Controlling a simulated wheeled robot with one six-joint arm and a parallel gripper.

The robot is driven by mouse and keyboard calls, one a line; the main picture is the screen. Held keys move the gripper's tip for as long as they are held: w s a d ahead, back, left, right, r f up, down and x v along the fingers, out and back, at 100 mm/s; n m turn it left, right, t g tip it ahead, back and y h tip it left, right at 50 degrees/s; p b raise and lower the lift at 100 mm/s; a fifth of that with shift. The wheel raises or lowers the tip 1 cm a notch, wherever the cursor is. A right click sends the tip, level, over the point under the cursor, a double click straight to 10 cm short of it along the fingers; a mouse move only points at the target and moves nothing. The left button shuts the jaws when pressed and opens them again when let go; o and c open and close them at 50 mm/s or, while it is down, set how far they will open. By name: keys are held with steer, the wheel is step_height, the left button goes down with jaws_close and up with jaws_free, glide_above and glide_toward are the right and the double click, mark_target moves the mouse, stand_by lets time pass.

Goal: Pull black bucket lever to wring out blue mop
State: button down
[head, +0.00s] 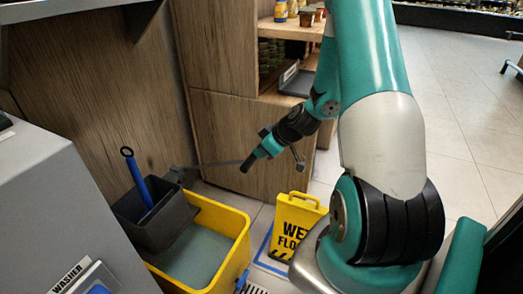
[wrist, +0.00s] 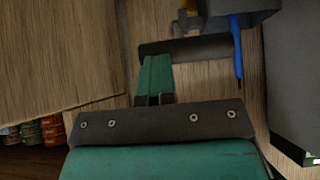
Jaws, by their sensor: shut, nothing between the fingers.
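The yellow mop bucket (head: 244,248) stands on the floor at the lower left of the head view, with a dark grey wringer (head: 158,226) on its left part. The blue mop handle (head: 137,178) leans out of the wringer; it also shows in the wrist view (wrist: 237,45). In the wrist view the lever's dark bar (wrist: 190,46) lies just ahead of my shut, empty fingertips (wrist: 156,60). I cannot tell whether they touch. The mop head is hidden.
A yellow wet floor sign (head: 297,228) stands right of the bucket. A wooden cabinet (head: 235,140) and wall are behind it, with shelves of jars. A grey washer (head: 45,200) is close on the left. Open tiled floor lies at the far right.

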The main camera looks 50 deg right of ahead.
steer(key=shift+s+a+f, duration=0.25)
steer(key=shift+a+f, duration=0.05)
steer(key=shift+f, duration=0.15)
steer(key=w+r+p+v, duration=0.1)
steer(key=p+v, duration=0.5)
steer(key=v, duration=0.7)
steer(key=shift+w+r, duration=0.4)
steer(key=shift+r, duration=0.15)
steer(key=shift+d, duration=0.15)
steer(key=a+r+n+g+y, duration=0.15)
steer(key=a+r, duration=0.25)
steer(key=a, duration=0.6)
steer(key=a+r+n+g+y, duration=0.1)
steer(key=a+r+g, duration=0.3)
steer(key=a, duration=0.6)
steer(key=s+a+r+g, duration=0.2)
steer(key=s+a+r, duration=0.5)
steer(key=s+a, duration=0.6)
steer(key=shift+a+r+n+h, duration=0.15)
steer(key=shift+a+n+h, duration=0.05)
steer(key=shift+n+h, duration=0.2)
